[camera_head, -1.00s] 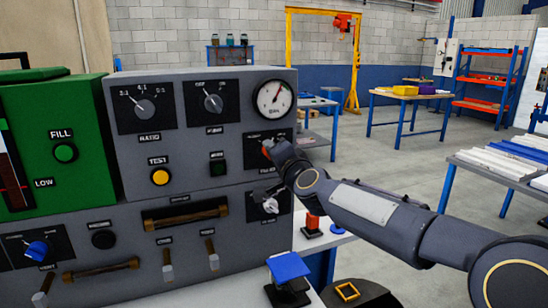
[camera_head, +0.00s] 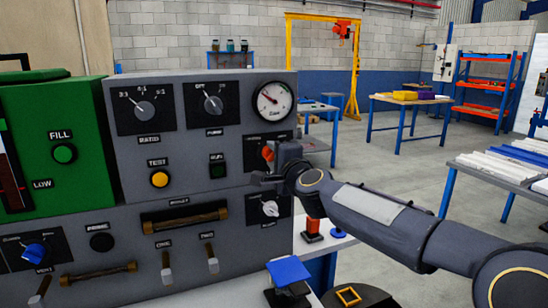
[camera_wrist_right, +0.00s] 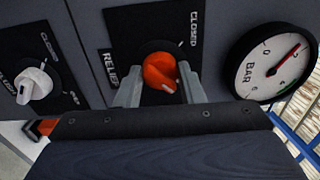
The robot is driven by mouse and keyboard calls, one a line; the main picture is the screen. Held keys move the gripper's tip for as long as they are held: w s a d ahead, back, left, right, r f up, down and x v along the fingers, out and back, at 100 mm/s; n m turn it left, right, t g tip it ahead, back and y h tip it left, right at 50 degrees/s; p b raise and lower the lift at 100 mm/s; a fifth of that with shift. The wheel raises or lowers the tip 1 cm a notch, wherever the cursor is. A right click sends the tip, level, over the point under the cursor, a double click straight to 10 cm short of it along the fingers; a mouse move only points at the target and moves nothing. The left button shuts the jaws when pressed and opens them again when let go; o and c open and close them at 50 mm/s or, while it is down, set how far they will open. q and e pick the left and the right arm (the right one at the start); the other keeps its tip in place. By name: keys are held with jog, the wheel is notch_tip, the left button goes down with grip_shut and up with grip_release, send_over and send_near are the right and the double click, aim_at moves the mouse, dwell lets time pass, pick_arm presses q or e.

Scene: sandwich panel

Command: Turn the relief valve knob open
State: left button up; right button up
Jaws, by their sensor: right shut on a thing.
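The relief knob (camera_wrist_right: 160,72) is orange-red and sits on a black plate marked RELIEF and CLOSED in the right wrist view. My right gripper (camera_wrist_right: 160,90) is shut on the knob, with one finger on each side. In the head view the knob (camera_head: 268,153) shows as a small orange patch at the tip of my right gripper (camera_head: 273,166), and the gripper hides most of its plate. My left gripper is not in view.
The pressure gauge (camera_head: 273,101) sits just above the relief plate. A white knob (camera_head: 270,208) is close below my gripper. Switches and a bar handle (camera_head: 185,216) are to the left. A workbench with panels (camera_head: 510,165) stands far right.

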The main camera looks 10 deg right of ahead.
jog(key=shift+f, duration=0.1)
jog(key=o, duration=1)
jog(key=shift+s, duration=0.1)
jog(key=s+d, duration=0.1)
jog(key=s, duration=0.6)
jog(key=shift+s+d+b, duration=0.25)
jog(key=shift+d+b, duration=0.05)
jog(key=shift+b, duration=0.1)
